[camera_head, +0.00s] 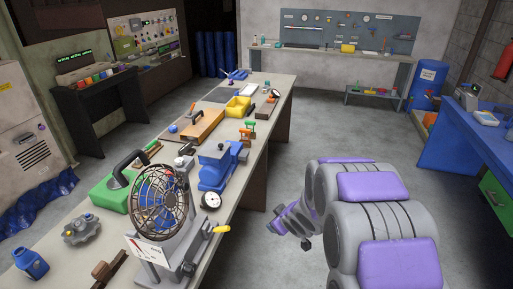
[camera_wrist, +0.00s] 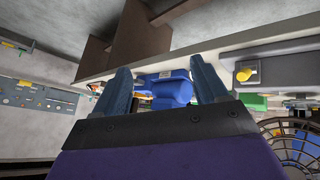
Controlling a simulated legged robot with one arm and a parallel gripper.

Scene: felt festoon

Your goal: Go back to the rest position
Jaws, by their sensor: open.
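My gripper (camera_wrist: 168,85) shows in the wrist view with its two dark fingers spread apart and nothing between them. A blue device (camera_wrist: 172,88) shows beyond the fingers, some distance off. In the head view my grey and purple arm is folded at the lower right, and my gripper (camera_head: 275,228) is at its left end, just right of the long workbench (camera_head: 262,110). It is over the floor beside the bench, and its fingers are hard to make out there.
On the bench stand a caged fan (camera_head: 160,202), a blue vise-like device (camera_head: 215,168), a round gauge (camera_head: 210,200) and a green case (camera_head: 110,193). A blue table (camera_head: 465,135) stands at the right. Grey floor (camera_head: 320,125) between them is clear.

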